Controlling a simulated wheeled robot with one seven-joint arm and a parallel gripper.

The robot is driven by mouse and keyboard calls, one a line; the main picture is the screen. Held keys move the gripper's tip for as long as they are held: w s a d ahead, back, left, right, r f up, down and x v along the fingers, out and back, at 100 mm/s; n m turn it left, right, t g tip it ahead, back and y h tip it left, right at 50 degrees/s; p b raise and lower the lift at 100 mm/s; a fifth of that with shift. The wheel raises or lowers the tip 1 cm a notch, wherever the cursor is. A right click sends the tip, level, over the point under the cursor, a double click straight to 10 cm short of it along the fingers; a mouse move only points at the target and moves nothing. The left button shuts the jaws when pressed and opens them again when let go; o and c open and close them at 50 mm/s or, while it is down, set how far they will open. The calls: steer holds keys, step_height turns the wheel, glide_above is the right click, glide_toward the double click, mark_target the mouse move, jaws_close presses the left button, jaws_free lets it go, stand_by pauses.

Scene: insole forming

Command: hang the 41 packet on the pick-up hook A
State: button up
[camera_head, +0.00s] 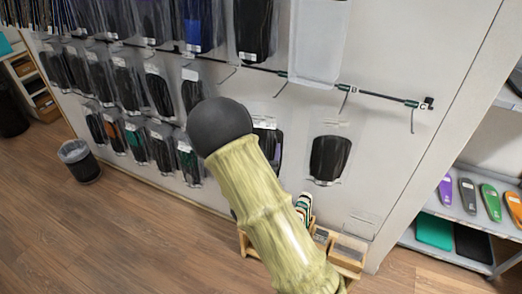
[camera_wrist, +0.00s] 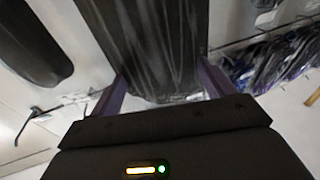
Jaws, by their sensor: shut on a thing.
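In the wrist view my gripper (camera_wrist: 163,88) has its two purple fingers on either side of a clear packet (camera_wrist: 145,45) with dark insoles. It is shut on this packet, whose upper part runs out of the frame; no number on it is readable. In the head view my arm covers the gripper, and I cannot tell which packet there is the held one. Three hooks show on the right part of the wall bar: a left hook (camera_head: 281,86), a middle hook (camera_head: 345,98) and a right hook (camera_head: 412,118). All three look bare. Their tags are too small to read surely.
Several packets (camera_head: 125,85) hang in rows on the wall at left. One packet (camera_head: 330,158) hangs below the bar. A wooden rack (camera_head: 345,258) stands low at the wall. A shelf (camera_head: 455,212) with coloured insoles is at right, a bin (camera_head: 80,160) at left.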

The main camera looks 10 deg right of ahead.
steer(key=shift+w+d, duration=0.1)
steer(key=w+d+f, duration=0.1)
steer(key=w+d, duration=0.4)
steer(key=w, duration=0.2)
steer(key=shift+w+d+f, duration=0.3)
steer(key=shift+w+f, duration=0.05)
steer(key=shift+w, duration=0.05)
stand_by(1.2)
stand_by(0.6)
steer(key=o, duration=1.2)
steer(key=shift+o, duration=0.2)
